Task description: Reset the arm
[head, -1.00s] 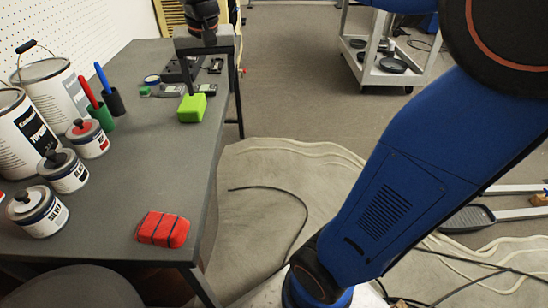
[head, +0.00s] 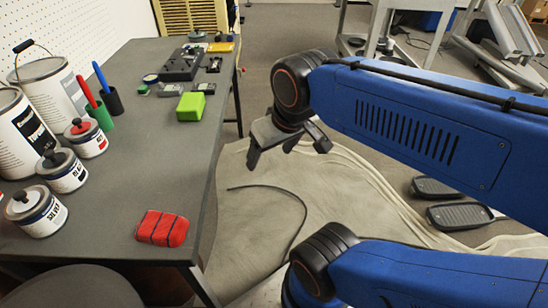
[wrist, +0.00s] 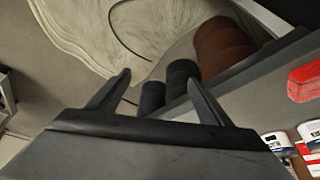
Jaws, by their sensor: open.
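My gripper (head: 288,152) hangs in the air off the right side of the grey table (head: 140,190), above the beige drop cloth (head: 265,190). My blue arm is folded back on the right of the head view. In the wrist view my gripper (wrist: 158,84) shows two spread fingers with nothing between them, so it is open and empty. The table edge shows at the right there.
On the table are a red strapped block (head: 162,229), a green block (head: 191,106), several paint cans (head: 38,211) and a dark tool tray (head: 181,66). A grey cart (head: 385,45) stands behind. A black cable (head: 295,200) lies on the cloth.

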